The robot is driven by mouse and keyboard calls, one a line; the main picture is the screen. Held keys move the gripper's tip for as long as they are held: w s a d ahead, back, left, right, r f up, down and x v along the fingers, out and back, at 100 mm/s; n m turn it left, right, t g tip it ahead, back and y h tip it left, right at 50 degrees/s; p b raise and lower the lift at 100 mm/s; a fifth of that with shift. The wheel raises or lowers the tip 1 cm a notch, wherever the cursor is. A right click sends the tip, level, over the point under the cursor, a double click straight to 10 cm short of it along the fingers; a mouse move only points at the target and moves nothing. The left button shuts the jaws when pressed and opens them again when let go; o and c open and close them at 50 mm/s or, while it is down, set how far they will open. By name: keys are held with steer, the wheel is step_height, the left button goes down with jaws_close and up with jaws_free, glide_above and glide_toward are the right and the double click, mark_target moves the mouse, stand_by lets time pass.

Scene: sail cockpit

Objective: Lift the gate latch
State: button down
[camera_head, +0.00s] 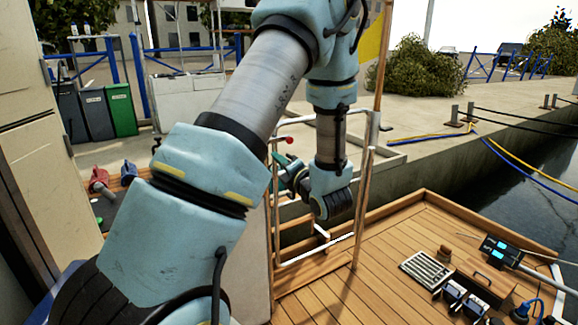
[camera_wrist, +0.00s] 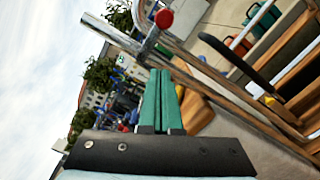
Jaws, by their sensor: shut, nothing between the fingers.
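The gate (camera_head: 362,190) is a pale tubular frame at the edge of the wooden deck, partly hidden behind my arm. A red knob (camera_head: 288,140), seemingly part of the latch, shows near its top left. In the wrist view the red knob (camera_wrist: 164,18) sits by the metal rails (camera_wrist: 190,60), beyond and above my fingertips. My gripper (camera_wrist: 162,72) has green fingers pressed together with nothing between them. In the head view my gripper (camera_head: 280,166) is just below the knob, partly hidden by my wrist. The fingers appear apart from the knob.
The wooden deck (camera_head: 400,240) is clear beside the gate. A grating (camera_head: 426,269) and small devices lie at its right. Red and blue items (camera_head: 99,178) stand on a ledge at left. Green and dark bins (camera_head: 121,110) stand on the quay behind.

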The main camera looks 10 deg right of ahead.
steer(key=w+d+r, duration=0.1)
steer(key=w+d, duration=0.1)
steer(key=shift+w+d+r, duration=0.25)
steer(key=shift+d+r, duration=0.1)
steer(key=shift+r, duration=0.05)
